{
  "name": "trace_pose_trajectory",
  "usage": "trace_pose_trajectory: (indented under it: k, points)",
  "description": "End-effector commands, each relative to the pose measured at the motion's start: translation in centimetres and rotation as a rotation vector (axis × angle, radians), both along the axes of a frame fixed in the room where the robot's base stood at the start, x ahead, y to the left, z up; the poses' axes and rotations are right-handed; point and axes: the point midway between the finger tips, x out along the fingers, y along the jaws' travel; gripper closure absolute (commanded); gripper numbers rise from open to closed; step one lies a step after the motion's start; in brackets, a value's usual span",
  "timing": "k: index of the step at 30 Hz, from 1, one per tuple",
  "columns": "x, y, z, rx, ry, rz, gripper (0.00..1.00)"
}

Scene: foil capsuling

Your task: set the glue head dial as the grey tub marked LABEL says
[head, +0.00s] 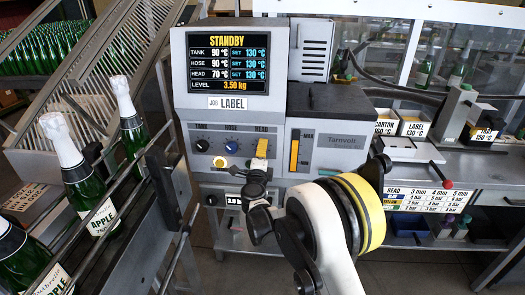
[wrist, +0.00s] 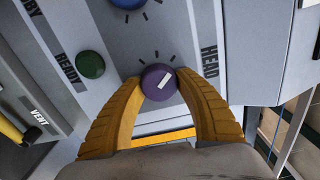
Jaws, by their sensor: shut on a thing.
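The head dial (wrist: 159,82) is a purple knob with a white pointer mark, seen in the wrist view under the HEAD label. My gripper (wrist: 158,86) has its two yellow fingers closed on the dial's sides. In the head view my gripper (head: 262,148) covers the dial on the glue machine's panel. The screen (head: 228,63) reads STANDBY, with tank 90, hose 90 and head 70 °C, each SET 130 °C. The grey tub marked LABEL (head: 413,128) stands at the right; its card appears to read 130 °C.
The tank dial (head: 202,145) and blue hose dial (head: 231,147) sit left of the head dial. A green button (wrist: 90,65) is near my fingers. Tubs marked CARTON (head: 386,127) and another stand on the right bench. Bottles (head: 85,180) and rails crowd the left.

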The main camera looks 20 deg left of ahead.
Motion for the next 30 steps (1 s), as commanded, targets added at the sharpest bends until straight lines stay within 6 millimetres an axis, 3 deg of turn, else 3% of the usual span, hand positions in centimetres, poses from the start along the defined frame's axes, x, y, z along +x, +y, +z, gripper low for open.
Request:
trace_pose_trajectory:
  k: [2, 3, 4, 17, 30]
  points:
    - [0.0, 0.1, 0.1, -0.001, 0.0, 0.002, 0.9]
    - [0.0, 0.1, 0.1, -0.001, 0.0, 0.002, 0.47]
    - [0.0, 0.1, 0.1, -0.001, 0.0, 0.001, 0.38]
    - [-0.9, -0.1, 0.0, -0.001, 0.0, 0.002, 0.37]
    - [-9.6, -2.2, 0.1, -0.001, 0.0, 0.003, 0.37]
